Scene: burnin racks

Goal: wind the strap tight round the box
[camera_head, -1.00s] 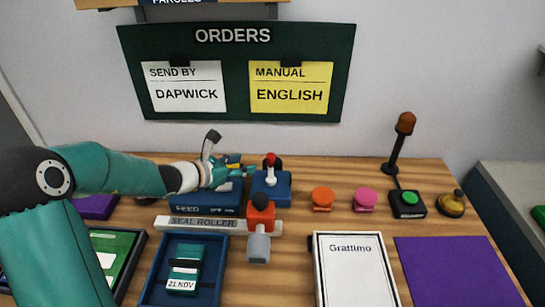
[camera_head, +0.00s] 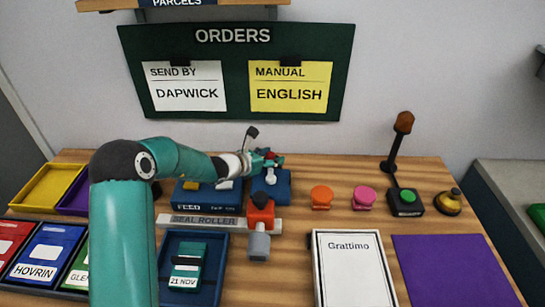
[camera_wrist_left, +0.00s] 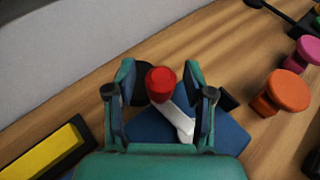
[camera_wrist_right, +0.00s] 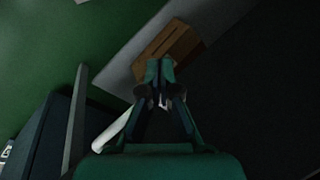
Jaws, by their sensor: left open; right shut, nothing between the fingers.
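A white box labelled Grattimo (camera_head: 349,270) lies at the front of the bench, right of centre. No strap can be made out round it. A blue block (camera_head: 284,189) at the back carries a white lever with a red knob (camera_wrist_left: 160,82). My left gripper (camera_head: 268,159) is over this lever. In the left wrist view my open left fingers (camera_wrist_left: 158,72) stand on either side of the red knob, with gaps visible. My right gripper (camera_wrist_right: 160,68) shows only in the right wrist view, shut and empty, away from the bench things.
The seal roller (camera_head: 205,221) with its red block (camera_head: 261,213) lies in front of the lever. Orange (camera_head: 321,197) and pink (camera_head: 364,197) buttons, a green button (camera_head: 407,197) and a lamp (camera_head: 403,125) stand to the right. A purple mat (camera_head: 455,270) is clear.

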